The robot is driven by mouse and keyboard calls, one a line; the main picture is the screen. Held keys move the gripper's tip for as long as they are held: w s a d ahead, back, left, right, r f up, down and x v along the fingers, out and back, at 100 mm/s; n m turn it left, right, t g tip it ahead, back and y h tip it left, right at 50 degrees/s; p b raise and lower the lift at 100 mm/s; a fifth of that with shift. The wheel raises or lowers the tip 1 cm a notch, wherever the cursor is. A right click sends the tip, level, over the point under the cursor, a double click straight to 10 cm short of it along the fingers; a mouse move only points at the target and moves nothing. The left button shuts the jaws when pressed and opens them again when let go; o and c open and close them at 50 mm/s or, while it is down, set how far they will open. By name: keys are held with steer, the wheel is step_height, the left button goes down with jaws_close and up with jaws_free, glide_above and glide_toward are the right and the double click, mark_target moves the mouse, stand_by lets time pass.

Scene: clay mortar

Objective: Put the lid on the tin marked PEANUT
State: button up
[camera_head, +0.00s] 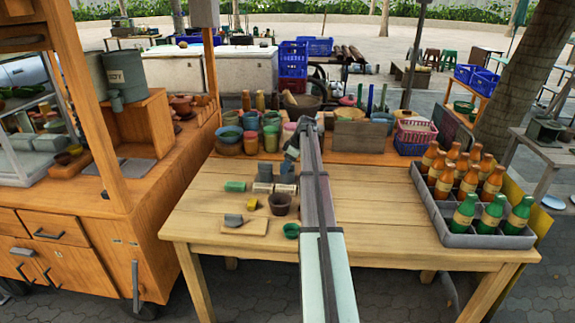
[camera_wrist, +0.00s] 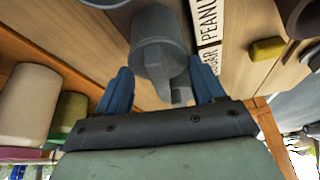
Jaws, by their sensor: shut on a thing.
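My gripper (camera_wrist: 163,78) has its two blue fingers closed around a grey piece, the lid (camera_wrist: 160,62); its edges merge with the grey tin behind it. In the head view my gripper (camera_head: 292,152) is over the right one of two grey tins, close above its top. That tin (camera_head: 287,168) stands behind a white label, and the left tin (camera_head: 265,170) stands behind another. In the wrist view the labels read PEANUT (camera_wrist: 207,20) and SUGAR (camera_wrist: 208,62); PEANUT belongs to the right tin. I cannot tell whether lid and tin touch.
A board (camera_head: 245,229) with a grey piece, a yellow block (camera_head: 252,203), a dark bowl (camera_head: 279,206) and a green cup (camera_head: 291,231) are in front. A green block (camera_head: 235,186) is left. Jars crowd behind. A bottle crate (camera_head: 460,238) is right; the table between is clear.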

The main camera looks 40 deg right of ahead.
steer(key=o, duration=1.1)
steer(key=shift+o, duration=0.2)
steer(key=shift+r, duration=0.1)
steer(key=shift+r, duration=3.4)
steer(key=shift+r, duration=0.1)
step_height(320, 180, up, 5)
steer(key=shift+f, duration=0.1)
